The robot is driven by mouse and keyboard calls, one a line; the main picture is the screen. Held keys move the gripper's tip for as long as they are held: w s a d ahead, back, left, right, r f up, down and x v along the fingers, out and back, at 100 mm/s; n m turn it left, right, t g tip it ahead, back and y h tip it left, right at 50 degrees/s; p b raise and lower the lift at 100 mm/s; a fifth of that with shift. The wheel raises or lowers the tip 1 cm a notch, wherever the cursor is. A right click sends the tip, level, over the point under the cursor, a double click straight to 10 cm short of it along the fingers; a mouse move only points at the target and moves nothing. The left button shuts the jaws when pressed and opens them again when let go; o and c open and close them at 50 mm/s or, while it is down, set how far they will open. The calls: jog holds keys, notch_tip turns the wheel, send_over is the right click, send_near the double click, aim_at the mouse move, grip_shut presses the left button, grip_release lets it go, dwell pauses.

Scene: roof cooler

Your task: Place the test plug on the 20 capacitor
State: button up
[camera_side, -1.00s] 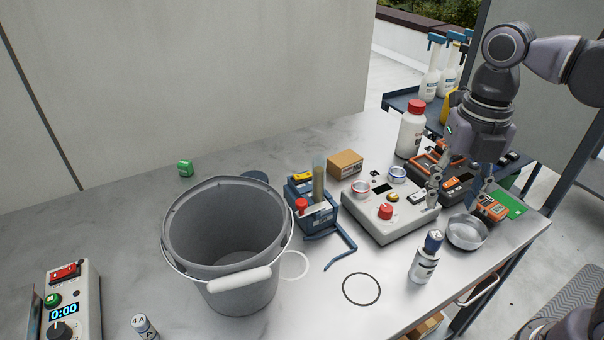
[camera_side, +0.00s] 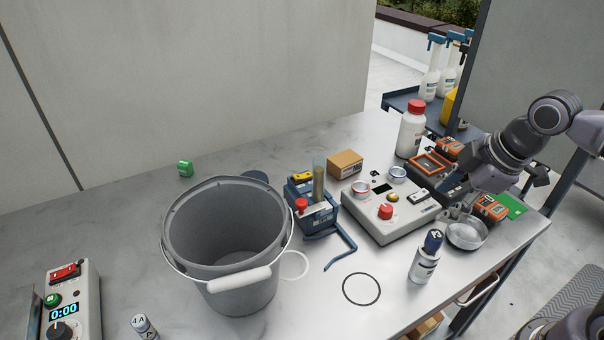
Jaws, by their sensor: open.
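My gripper (camera_side: 455,202) is open, tilted, with its fingers low between the grey control box and the metal bowl. I see nothing clearly held between the fingers. An orange labelled block (camera_side: 491,208) lies just right of the fingers, close to the green board. Another orange block (camera_side: 450,147) sits behind, beside an orange-framed tray (camera_side: 431,165). The grey control box (camera_side: 375,221) has a red knob, a yellow button, a dark display and a small pale-and-black part at its right. I cannot tell which piece is the test plug or read a 20 on any capacitor.
A metal bowl (camera_side: 467,235) stands under the gripper, with a blue-capped can (camera_side: 425,262) to its left. A white red-capped bottle (camera_side: 411,132) stands behind. A large grey bucket (camera_side: 180,248) and a blue tool holder (camera_side: 318,222) stand left. The front middle tabletop is mostly clear.

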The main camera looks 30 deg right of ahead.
jog(key=f+m+t, duration=0.1)
jog(key=m, duration=0.2)
jog(key=d+m, duration=0.1)
jog(key=m, duration=0.3)
jog(key=d+f+m+t, duration=0.1)
jog(key=m, duration=0.2)
jog(key=shift+w+d+f+t, duration=0.25)
jog(key=shift+w+f+t, duration=0.05)
jog(key=shift+w, duration=0.05)
